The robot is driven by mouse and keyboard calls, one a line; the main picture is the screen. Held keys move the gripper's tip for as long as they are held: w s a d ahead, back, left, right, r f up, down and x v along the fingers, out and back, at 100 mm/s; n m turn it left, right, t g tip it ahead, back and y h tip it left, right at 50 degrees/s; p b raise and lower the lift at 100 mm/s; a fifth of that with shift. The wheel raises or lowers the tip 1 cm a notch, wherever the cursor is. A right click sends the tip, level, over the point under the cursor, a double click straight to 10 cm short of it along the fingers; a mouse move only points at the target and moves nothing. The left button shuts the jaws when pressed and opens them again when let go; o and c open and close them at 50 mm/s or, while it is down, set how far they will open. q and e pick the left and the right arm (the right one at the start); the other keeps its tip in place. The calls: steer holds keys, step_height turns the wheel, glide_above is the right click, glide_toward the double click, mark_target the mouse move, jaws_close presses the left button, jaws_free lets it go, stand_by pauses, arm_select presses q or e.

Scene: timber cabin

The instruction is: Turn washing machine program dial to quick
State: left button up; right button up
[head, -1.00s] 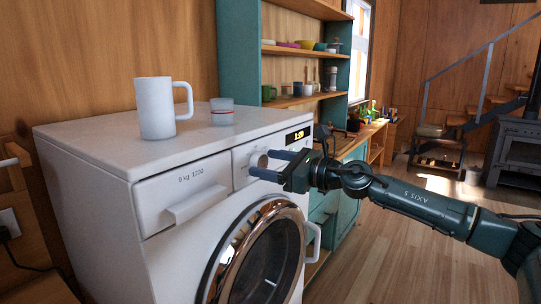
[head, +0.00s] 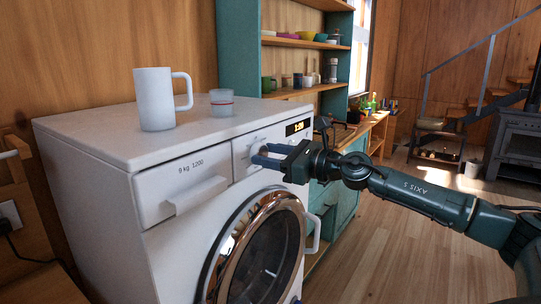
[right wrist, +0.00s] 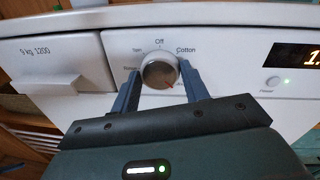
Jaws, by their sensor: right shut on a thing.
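The white washing machine (head: 108,190) stands at left in the head view, with a drawer front, a round door and a lit display (head: 298,127). In the head view my right gripper (head: 262,156) hides most of the dial. My left gripper is not in view.
A teal shelf (head: 237,60) with dishes stands behind. The wooden floor (head: 375,235) at right is clear.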

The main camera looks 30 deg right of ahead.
steer(key=shift+m, duration=0.3)
steer(key=m, duration=0.4)
steer(key=shift+p, duration=0.4)
steer(key=m+t+p, duration=0.1)
steer(key=m, duration=0.3)
steer(key=shift+f+m, duration=0.1)
steer(key=shift+m, duration=0.3)
steer(key=m+p, duration=0.1)
steer(key=m, duration=0.2)
steer(key=m+p, duration=0.1)
steer(key=m, duration=0.2)
steer(key=shift+m+t+h+p, duration=0.3)
steer(key=shift+p, duration=0.05)
steer(key=shift+m+p, duration=0.45)
steer(key=shift+m, duration=0.65)
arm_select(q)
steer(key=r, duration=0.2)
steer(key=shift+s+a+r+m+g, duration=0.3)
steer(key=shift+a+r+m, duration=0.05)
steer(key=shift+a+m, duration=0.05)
arm_select(e)
steer(key=shift+f, duration=0.1)
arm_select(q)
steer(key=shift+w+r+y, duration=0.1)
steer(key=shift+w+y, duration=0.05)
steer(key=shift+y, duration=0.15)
arm_select(e)
steer(key=shift+m+h, duration=0.3)
steer(key=shift+m, duration=0.2)
